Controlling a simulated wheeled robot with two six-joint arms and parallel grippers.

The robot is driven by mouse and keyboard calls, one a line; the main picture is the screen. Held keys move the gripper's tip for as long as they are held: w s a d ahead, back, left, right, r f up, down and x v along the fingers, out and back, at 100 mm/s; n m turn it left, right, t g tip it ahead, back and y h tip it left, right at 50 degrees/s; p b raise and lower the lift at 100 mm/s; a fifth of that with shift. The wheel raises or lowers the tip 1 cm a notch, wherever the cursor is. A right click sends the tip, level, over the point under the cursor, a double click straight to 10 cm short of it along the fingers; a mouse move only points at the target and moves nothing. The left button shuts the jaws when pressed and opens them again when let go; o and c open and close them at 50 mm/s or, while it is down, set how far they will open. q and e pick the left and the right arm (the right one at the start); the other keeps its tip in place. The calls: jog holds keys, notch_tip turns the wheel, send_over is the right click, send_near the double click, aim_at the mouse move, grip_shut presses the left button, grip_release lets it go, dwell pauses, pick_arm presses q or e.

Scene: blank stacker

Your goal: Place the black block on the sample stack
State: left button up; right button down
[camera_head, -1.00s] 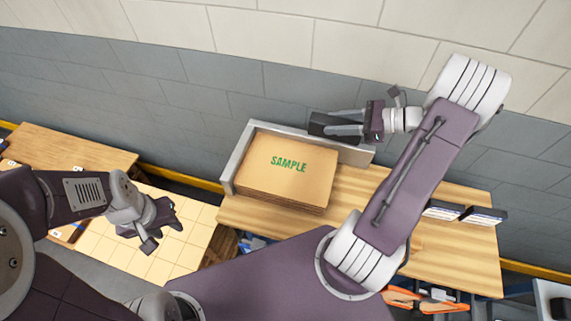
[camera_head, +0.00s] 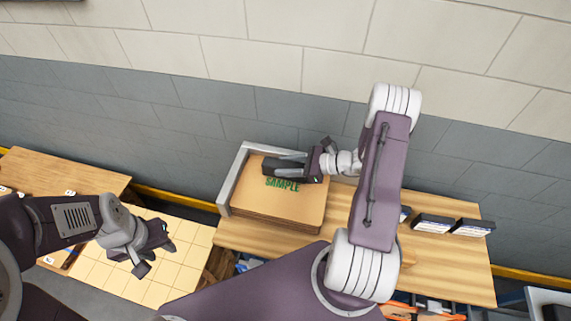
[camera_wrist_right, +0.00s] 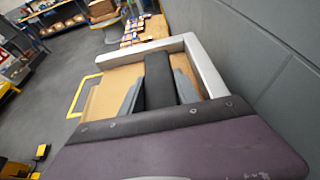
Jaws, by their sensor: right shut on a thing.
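The sample stack (camera_head: 268,209) is a pile of flat brown sheets with green SAMPLE lettering, sitting in a grey metal corner guide (camera_head: 229,182). My right gripper (camera_head: 284,166) is shut on the black block (camera_wrist_right: 158,80), seen between its fingers in the right wrist view. The block is over the back part of the stack, near the back wall of the guide. Whether it touches the top sheet cannot be told; the fingers partly hide it. My left gripper (camera_head: 154,252) is empty with its fingers apart, over the tiled-looking surface to the left.
The wooden bench (camera_head: 430,262) carries several dark boxes (camera_head: 433,223) on its right. Another wooden table (camera_head: 65,172) stands at the left. A grey and cream wall (camera_head: 300,110) is close behind the bench. Orange-handled items (camera_head: 425,312) lie below the front edge.

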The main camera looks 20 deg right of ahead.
jog(key=shift+f, duration=0.2)
jog(key=c, duration=0.9)
grip_release()
jog(key=shift+r, duration=0.1)
